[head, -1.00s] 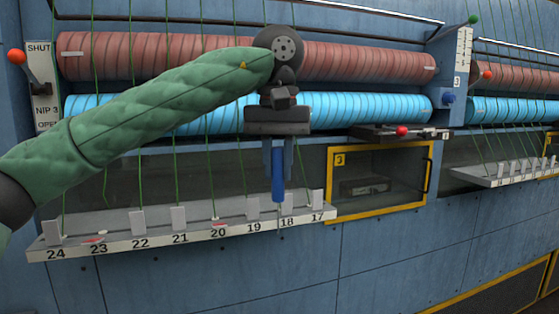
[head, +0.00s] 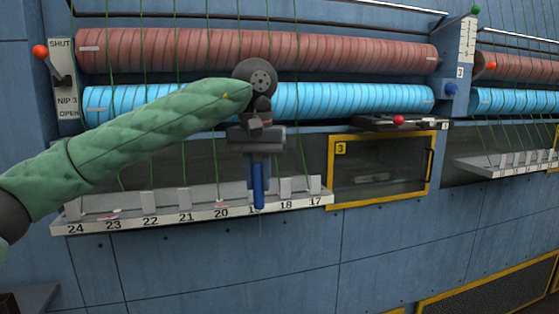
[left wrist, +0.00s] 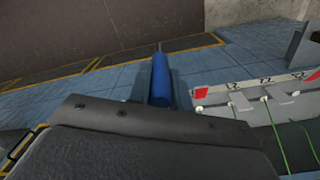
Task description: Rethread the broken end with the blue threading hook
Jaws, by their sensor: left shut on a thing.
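My left gripper (head: 258,178) is shut on the blue threading hook (head: 259,192), which points down in front of the numbered rail (head: 185,221) and covers most of label 19. In the left wrist view the blue hook (left wrist: 160,82) stands out beyond the gripper, with a thin dark tip. Green threads (head: 184,160) run down from the rollers toward the rail's white guides. A thread near 23 (head: 120,182) seems to end above the rail; I cannot tell for certain that it is the broken end. My right gripper is not in view.
A red roller (head: 350,55) and a light-blue roller (head: 350,99) run behind my arm. A red-knobbed lever (head: 41,52) is at the left. A yellow-framed window (head: 380,170) is right of the rail. The blue panels below the rail are clear.

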